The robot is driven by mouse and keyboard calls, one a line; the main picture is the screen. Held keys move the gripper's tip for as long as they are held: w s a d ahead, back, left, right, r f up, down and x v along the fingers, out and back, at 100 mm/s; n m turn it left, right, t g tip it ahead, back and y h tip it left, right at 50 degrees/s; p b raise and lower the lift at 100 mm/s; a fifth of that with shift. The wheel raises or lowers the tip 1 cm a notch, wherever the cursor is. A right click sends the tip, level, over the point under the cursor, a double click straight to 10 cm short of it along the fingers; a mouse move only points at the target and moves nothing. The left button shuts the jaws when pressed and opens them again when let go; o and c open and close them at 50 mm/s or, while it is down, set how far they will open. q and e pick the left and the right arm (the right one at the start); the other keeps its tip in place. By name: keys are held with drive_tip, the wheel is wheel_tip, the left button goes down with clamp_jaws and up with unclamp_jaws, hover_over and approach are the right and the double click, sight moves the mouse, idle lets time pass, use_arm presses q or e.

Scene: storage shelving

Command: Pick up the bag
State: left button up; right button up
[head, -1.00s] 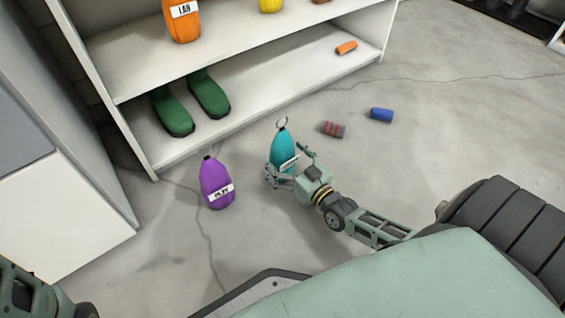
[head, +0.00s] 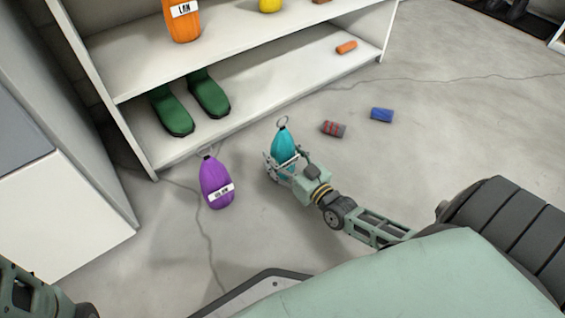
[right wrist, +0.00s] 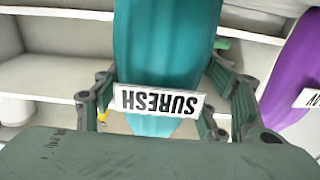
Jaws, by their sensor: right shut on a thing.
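A teal bag (head: 284,142) with a ring on top stands upright in front of the shelf. My right gripper (head: 281,165) is shut on it, a finger on each side. In the right wrist view the teal bag (right wrist: 165,55) fills the middle between the fingers, with a label reading SURESH upside down. A purple bag (head: 214,180) with a white label and a ring stands on the floor to the left; its edge also shows in the right wrist view (right wrist: 290,75). The underside of the teal bag is hidden by the gripper. My left gripper is out of view.
A white shelf (head: 140,130) stands behind, with green boots (head: 208,95) on its low board and an orange bag (head: 183,22) above. A red-striped dark roll (head: 333,129) and a blue roll (head: 382,115) lie on the floor at right. The floor between the bags is clear.

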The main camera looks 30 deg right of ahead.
sight(288, 147)
drive_tip(key=shift+d+r, duration=0.1)
drive_tip(key=shift+c, duration=0.2)
drive_tip(key=shift+r+p, duration=0.9)
drive_tip(key=shift+p, duration=0.05)
wheel_tip(288, 147, up, 3)
drive_tip(key=p, duration=0.3)
drive_tip(key=shift+r, duration=0.1)
drive_tip(key=d+r+p, duration=0.5)
drive_tip(key=d+r, duration=0.1)
drive_tip(key=d, duration=0.5)
drive_tip(key=shift+w+d, duration=0.3)
drive_tip(key=shift+w, duration=0.05)
drive_tip(key=shift+a, duration=0.15)
